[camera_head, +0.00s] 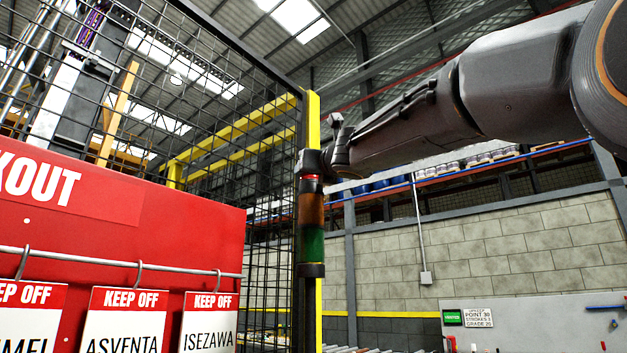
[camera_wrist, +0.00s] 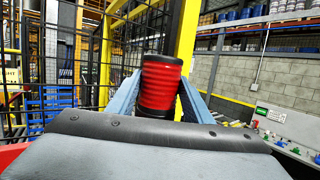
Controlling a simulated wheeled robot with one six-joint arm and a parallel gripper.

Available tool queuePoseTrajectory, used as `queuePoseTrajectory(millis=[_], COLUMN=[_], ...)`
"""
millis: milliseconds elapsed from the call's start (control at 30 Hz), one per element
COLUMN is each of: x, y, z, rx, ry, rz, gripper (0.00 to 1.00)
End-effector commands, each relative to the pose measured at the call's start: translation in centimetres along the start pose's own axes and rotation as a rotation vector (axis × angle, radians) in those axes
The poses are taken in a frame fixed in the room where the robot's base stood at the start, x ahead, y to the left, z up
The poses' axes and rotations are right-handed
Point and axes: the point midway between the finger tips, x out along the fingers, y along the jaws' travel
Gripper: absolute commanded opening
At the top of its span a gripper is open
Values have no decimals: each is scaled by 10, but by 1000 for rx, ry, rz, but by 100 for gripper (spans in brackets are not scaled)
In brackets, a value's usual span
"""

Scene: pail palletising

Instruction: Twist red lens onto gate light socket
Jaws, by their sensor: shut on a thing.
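The red lens (camera_wrist: 160,86) is a ribbed red cylinder with a black cap, upright in the wrist view. My gripper (camera_wrist: 161,82) is shut on it, one blue-grey finger on each side. In the head view my gripper (camera_head: 312,164) is at the top of the gate light, and only a low band of the red lens (camera_head: 311,185) shows under it. The gate light (camera_head: 312,244) has an amber section above a green one, on the yellow post. The red lens is in line above the amber section. The socket is hidden, so I cannot tell how far the lens is seated.
A black mesh fence (camera_head: 270,170) and the yellow gate post (camera_head: 313,106) stand right beside my gripper. A red lockout board (camera_head: 110,220) with hanging "KEEP OFF" tags is at the left. Open space lies to the right, before a block wall (camera_head: 500,245).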

Motion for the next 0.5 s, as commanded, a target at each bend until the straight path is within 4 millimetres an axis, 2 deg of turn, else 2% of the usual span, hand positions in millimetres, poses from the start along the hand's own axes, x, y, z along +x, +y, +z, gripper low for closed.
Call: queuePoseTrajectory(millis=[133, 167, 267, 500], x=[1, 0, 0, 0], y=[4, 2, 1, 1], z=[-3, -2, 0, -1], rx=[-24, -24, -24, -23], ry=[0, 1, 1, 1], rz=[-84, -82, -81, -80], gripper=[19, 51, 68, 68])
